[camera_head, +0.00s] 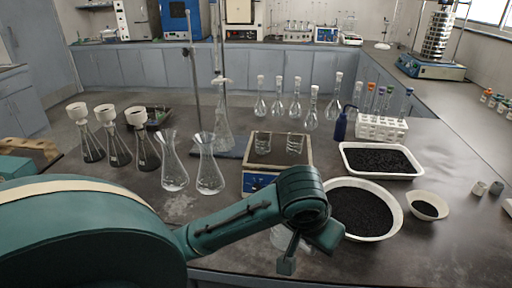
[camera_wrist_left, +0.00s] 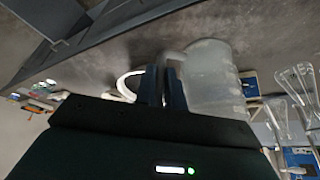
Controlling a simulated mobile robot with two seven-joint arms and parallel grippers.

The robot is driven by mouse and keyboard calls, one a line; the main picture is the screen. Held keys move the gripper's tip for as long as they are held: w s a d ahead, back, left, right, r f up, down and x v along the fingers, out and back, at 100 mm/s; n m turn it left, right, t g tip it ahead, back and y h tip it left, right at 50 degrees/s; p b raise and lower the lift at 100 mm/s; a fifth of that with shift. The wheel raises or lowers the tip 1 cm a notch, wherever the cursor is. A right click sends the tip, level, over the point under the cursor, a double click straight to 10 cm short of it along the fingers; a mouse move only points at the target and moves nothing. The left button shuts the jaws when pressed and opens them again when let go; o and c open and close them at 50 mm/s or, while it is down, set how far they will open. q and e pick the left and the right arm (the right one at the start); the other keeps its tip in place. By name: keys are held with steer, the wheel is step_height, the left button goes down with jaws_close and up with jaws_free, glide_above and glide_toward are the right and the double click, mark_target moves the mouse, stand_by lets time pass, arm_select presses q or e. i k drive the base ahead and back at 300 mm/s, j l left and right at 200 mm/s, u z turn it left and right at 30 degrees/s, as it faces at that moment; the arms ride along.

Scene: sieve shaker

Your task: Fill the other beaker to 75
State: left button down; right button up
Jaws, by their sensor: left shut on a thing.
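Two clear glass beakers, a left one (camera_head: 263,141) and a right one (camera_head: 295,143), stand side by side on a blue-fronted device (camera_head: 258,183) with a flat top. Their fill levels are too small to read. My left gripper (camera_head: 292,252) is in front of the device, low near the front edge of the bench. In the left wrist view its fingers (camera_wrist_left: 166,88) are shut on the handle of a translucent jug (camera_wrist_left: 212,75). In the head view the jug (camera_head: 281,238) is mostly hidden behind my arm. My right gripper is out of view.
Two conical flasks (camera_head: 208,170) stand left of the device. A white basin of black granules (camera_head: 396,230) and a white tray (camera_head: 347,163) lie to the right. Volumetric flasks (camera_head: 277,100), a blue wash bottle (camera_head: 341,127) and a test-tube rack (camera_head: 382,130) stand behind.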

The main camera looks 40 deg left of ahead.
mark_target(263, 146)
steer(key=j+u, duration=0.15)
steer(key=u, duration=0.25)
steer(key=j+u, duration=0.15)
steer(key=u, duration=0.25)
steer(key=i+j+u, duration=0.1)
steer(key=u, duration=0.3)
steer(key=i+z, duration=0.1)
steer(key=z, duration=0.35)
steer(key=i+z, duration=0.15)
steer(key=z, duration=0.3)
steer(key=i+j+z, duration=0.1)
steer(key=z, duration=0.3)
